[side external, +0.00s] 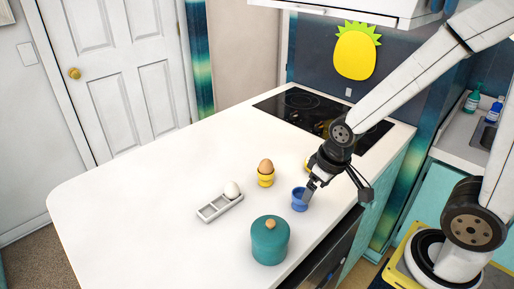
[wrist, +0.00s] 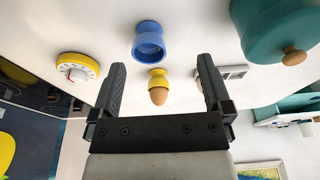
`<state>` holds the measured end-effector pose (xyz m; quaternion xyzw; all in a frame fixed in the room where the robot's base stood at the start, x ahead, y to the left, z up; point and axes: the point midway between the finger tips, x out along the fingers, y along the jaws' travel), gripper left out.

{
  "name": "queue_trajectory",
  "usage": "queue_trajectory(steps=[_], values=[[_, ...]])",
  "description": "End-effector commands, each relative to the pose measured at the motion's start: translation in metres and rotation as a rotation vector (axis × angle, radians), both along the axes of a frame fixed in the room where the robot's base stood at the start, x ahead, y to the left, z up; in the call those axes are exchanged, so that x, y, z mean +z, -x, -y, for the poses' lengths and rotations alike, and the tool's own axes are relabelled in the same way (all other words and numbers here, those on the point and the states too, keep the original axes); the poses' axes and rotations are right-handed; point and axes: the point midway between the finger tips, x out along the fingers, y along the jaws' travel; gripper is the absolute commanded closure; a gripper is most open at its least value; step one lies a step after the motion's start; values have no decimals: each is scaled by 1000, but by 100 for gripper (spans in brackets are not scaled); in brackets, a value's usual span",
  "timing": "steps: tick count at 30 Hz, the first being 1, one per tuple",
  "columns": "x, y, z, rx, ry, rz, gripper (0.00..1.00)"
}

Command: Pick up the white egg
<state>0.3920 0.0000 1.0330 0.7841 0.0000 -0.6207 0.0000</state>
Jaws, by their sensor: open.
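The white egg (side external: 232,189) sits in the end slot of a small grey tray (side external: 212,211) on the white counter in the side view. The tray's other slots look empty. In the wrist view part of the tray (wrist: 237,71) shows beside the right finger; I cannot make out the white egg there. My gripper (side external: 311,190) is open and empty, close to a blue egg cup (side external: 298,204), to the right of the white egg. In the wrist view its two fingers (wrist: 160,85) stand wide apart, with a brown egg (wrist: 158,96) in a yellow egg cup (wrist: 158,76) showing between them.
The brown egg's yellow cup (side external: 265,180) stands between tray and gripper. A teal pot (side external: 270,243) with a wooden knob stands in front. A timer (wrist: 77,71) lies near the cooktop (side external: 300,104). The counter's left (side external: 125,190) is clear.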

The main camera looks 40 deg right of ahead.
Motion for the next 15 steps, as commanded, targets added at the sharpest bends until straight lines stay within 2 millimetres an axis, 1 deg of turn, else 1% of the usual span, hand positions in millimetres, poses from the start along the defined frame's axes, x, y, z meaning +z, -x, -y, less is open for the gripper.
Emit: queue_trajectory(steps=[5, 8, 11, 15], values=[[1, -5, -1, -16, -5, -3, 0], [2, -14, -3, -50, -14, -12, 0], [4, -28, -7, -111, -29, -27, 0], [7, -57, -15, -236, -56, -57, 0]])
